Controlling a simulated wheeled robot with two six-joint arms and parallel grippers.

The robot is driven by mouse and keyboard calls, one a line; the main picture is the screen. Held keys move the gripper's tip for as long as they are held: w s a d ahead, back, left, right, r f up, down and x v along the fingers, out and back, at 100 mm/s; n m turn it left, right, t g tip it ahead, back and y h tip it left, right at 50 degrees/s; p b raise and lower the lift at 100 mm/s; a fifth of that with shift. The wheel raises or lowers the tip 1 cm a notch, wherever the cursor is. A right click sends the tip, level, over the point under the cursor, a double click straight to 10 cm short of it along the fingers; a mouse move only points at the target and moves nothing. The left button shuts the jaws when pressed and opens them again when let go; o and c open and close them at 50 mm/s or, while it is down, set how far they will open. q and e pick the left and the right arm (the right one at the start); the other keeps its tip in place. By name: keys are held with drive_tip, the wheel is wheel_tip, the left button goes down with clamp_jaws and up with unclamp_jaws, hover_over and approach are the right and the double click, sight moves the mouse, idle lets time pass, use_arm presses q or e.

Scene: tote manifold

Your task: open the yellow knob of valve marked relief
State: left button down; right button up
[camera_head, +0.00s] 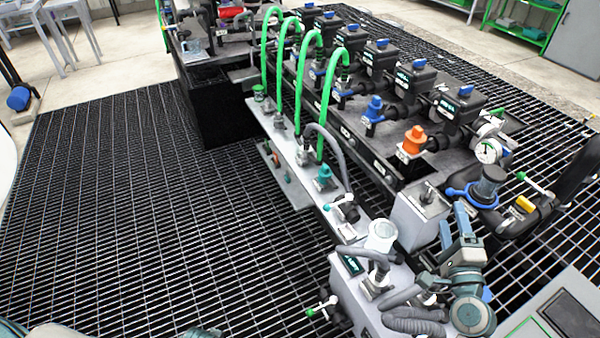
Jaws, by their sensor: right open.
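A small yellow knob (525,204) sits at the right, on the dark pipework by the end of the manifold. A green-tipped lever stands just above it, and a white tag lies beside it. The lettering there is too small to read. My right gripper (455,226) is open and empty, with its two fingers pointing up in the picture. It is to the left of the yellow knob and apart from it, below the blue ring valve (482,190). My left gripper is not in view.
An orange knob (414,140) and a blue knob (375,108) stand on the manifold farther back. A pressure gauge (487,151) is above the blue ring valve. A white canister (381,236) and grey hoses are left of my right arm. Open grating (130,200) fills the left.

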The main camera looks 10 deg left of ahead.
drive_tip(key=w+d+r+m+t+h, duration=0.25)
drive_tip(key=w+d+m+h, duration=0.35)
drive_tip(key=m, duration=0.5)
drive_tip(key=m+g+h, duration=1)
drive_tip(key=m+h, duration=0.1)
drive_tip(key=m, duration=0.8)
approach(524, 205)
drive_tip(key=x, duration=0.2)
drive_tip(key=p+x, duration=0.1)
drive_tip(key=x, duration=0.9)
drive_tip(key=shift+w+d+p, duration=0.2)
drive_tip(key=shift+d+p, duration=0.05)
drive_tip(key=shift+p, duration=0.15)
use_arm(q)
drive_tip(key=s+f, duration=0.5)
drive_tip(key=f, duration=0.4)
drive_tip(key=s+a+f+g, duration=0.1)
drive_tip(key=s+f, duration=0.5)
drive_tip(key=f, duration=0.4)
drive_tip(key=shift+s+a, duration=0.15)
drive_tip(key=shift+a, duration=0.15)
use_arm(e)
drive_tip(key=c, duration=1)
